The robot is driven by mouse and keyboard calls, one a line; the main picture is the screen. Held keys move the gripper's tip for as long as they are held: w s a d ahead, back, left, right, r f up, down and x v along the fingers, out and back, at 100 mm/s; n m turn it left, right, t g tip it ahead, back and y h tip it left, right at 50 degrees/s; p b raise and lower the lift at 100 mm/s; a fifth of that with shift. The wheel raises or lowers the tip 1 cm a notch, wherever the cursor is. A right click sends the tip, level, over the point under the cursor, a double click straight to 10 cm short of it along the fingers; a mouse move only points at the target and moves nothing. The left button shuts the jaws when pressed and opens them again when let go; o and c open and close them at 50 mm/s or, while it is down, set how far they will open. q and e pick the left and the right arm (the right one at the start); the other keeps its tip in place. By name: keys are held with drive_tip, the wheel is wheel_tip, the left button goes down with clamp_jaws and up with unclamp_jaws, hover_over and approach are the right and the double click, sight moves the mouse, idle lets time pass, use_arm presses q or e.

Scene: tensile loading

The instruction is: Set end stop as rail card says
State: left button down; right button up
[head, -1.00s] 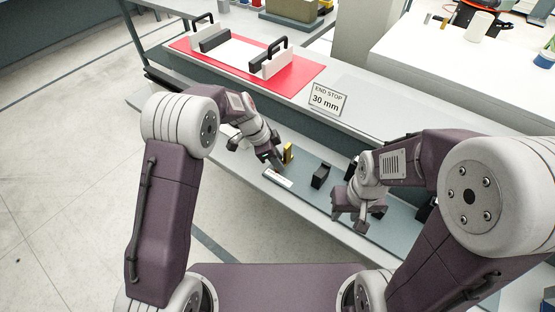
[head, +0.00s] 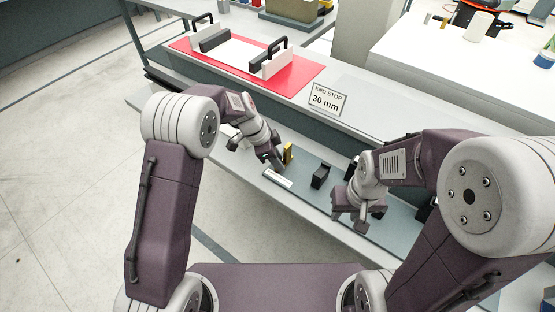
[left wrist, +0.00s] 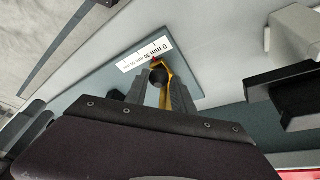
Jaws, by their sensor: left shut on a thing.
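The yellow end stop (head: 288,152) stands on the grey rail plate (head: 304,172) on the lower shelf. My left gripper (head: 276,163) is shut on it; in the left wrist view the fingers (left wrist: 152,94) close around the yellow stop (left wrist: 178,82) and its dark round knob. A white scale strip (left wrist: 145,55) marked in mm, with 0 at one end, lies beside the stop; it also shows in the head view (head: 278,178). The rail card (head: 327,99) reads "END STOP 30 mm". My right gripper (head: 356,218) looks open and empty, above the plate's right part.
A black block (head: 320,176) stands on the plate between my grippers. More dark parts stand near my right arm. On the upper bench lies a red mat (head: 305,77) with a black-handled fixture. The bench near the card is clear.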

use_arm(q)
drive_tip(key=shift+s+f, duration=0.1)
drive_tip(key=shift+s, duration=0.05)
drive_tip(key=shift+s+d+f+b, duration=0.2)
drive_tip(key=shift+s+d+b, duration=0.2)
drive_tip(key=shift+d+b, duration=0.3)
use_arm(e)
drive_tip(key=shift+a+f, duration=0.1)
drive_tip(key=shift+f, duration=0.65)
use_arm(q)
drive_tip(key=shift+s+r, duration=0.15)
use_arm(e)
drive_tip(key=shift+r, duration=0.15)
use_arm(q)
drive_tip(key=c, duration=1.2)
unclamp_jaws()
drive_tip(key=shift+o, duration=0.2)
drive_tip(key=shift+d+r, duration=0.1)
use_arm(e)
drive_tip(key=shift+s, duration=0.1)
use_arm(q)
drive_tip(key=v, duration=0.9)
drive_tip(key=shift+p, duration=0.4)
use_arm(e)
drive_tip(key=shift+r, duration=0.3)
use_arm(q)
drive_tip(key=shift+r, duration=0.1)
